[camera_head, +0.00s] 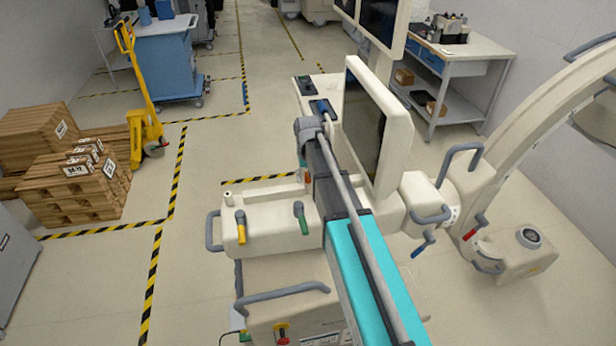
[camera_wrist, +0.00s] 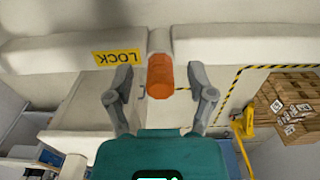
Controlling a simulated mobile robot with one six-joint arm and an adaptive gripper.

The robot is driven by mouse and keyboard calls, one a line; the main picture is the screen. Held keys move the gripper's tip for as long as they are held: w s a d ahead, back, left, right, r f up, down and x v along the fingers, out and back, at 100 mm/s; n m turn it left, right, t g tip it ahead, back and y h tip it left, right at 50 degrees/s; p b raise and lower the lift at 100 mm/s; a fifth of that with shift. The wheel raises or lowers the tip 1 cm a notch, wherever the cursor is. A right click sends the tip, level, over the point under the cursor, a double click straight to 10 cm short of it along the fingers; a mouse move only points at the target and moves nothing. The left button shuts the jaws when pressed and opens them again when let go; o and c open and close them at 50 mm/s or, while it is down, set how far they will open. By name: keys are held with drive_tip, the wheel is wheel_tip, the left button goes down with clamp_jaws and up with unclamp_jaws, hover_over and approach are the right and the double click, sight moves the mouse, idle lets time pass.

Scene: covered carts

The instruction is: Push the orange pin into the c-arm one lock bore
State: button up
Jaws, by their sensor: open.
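The orange pin (camera_wrist: 160,76) is in the upper middle of the wrist view, its grey-white collar between two pale housing sections. A yellow label reading LOCK (camera_wrist: 117,57), upside down, is on the section to its left. My gripper (camera_wrist: 160,88) is open, one finger on each side of the pin, with gaps between fingers and pin. The bore is not visible, so I cannot tell how deep the pin sits.
A yellow-handled lever (camera_head: 241,233) and a green one (camera_head: 303,224) are on the cart's front. A monitor (camera_head: 375,125) rises close right of my arm. Stacked pallets (camera_head: 75,175) and a yellow pallet jack (camera_head: 145,125) stand left. Floor between them and the cart is clear.

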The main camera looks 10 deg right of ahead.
drive_tip(key=shift+r, duration=0.15)
wheel_tip(320, 180, up, 11)
drive_tip(key=p, duration=1.1)
drive_tip(key=shift+f, duration=0.2)
idle(0.7)
